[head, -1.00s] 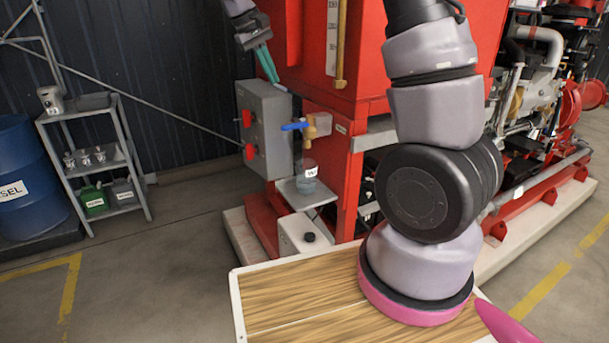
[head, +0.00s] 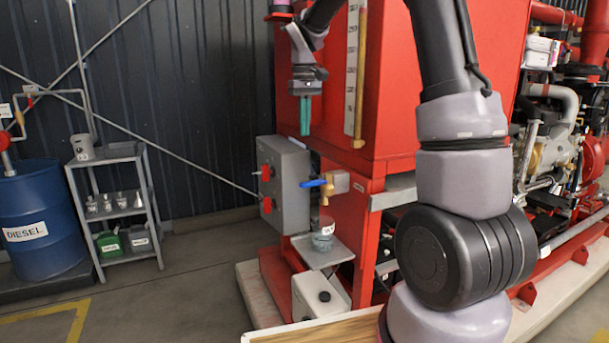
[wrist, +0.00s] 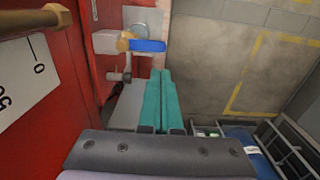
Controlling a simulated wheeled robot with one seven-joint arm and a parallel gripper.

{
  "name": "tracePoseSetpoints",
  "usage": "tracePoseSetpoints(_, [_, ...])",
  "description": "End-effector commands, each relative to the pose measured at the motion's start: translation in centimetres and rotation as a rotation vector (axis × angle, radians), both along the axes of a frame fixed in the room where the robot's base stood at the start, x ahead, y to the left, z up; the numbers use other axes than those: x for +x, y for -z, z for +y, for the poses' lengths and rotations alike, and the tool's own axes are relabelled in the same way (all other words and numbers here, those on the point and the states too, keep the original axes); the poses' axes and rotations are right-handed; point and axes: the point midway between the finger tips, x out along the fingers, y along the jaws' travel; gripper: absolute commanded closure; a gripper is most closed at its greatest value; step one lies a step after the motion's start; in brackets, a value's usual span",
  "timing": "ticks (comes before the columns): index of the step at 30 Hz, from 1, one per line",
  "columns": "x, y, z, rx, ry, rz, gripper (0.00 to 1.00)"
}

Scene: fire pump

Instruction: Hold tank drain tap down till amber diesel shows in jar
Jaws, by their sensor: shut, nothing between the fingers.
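The drain tap has a brass body (head: 327,189) and a blue lever (head: 312,183) on the red tank (head: 385,110). The lever points left and looks about level. In the wrist view the blue lever (wrist: 148,45) shows beyond the fingertips. A clear jar (head: 323,239) with a white label stands on a small grey shelf (head: 328,256) below the tap. Its lower part looks grey-blue; I see no amber. My gripper (head: 305,131) hangs with its teal fingers pointing down, above the lever and apart from it. The fingers (wrist: 160,75) are together and empty.
A grey box (head: 292,185) with red knobs stands left of the tap. A sight gauge (head: 355,75) runs up the tank front. A white container (head: 320,298) sits below the shelf. A blue diesel drum (head: 45,215) and a rack (head: 125,212) stand farther left.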

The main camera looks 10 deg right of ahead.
Motion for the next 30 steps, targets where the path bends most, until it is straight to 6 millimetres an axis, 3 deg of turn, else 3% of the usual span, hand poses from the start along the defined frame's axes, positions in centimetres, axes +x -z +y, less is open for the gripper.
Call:
tracePoseSetpoints(11, [0.0,0.8,0.0,-0.001,0.000,0.002,1.00])
tracePoseSetpoints(30, [-0.1,12.5,0.0,-0.002,0.001,0.004,1.00])
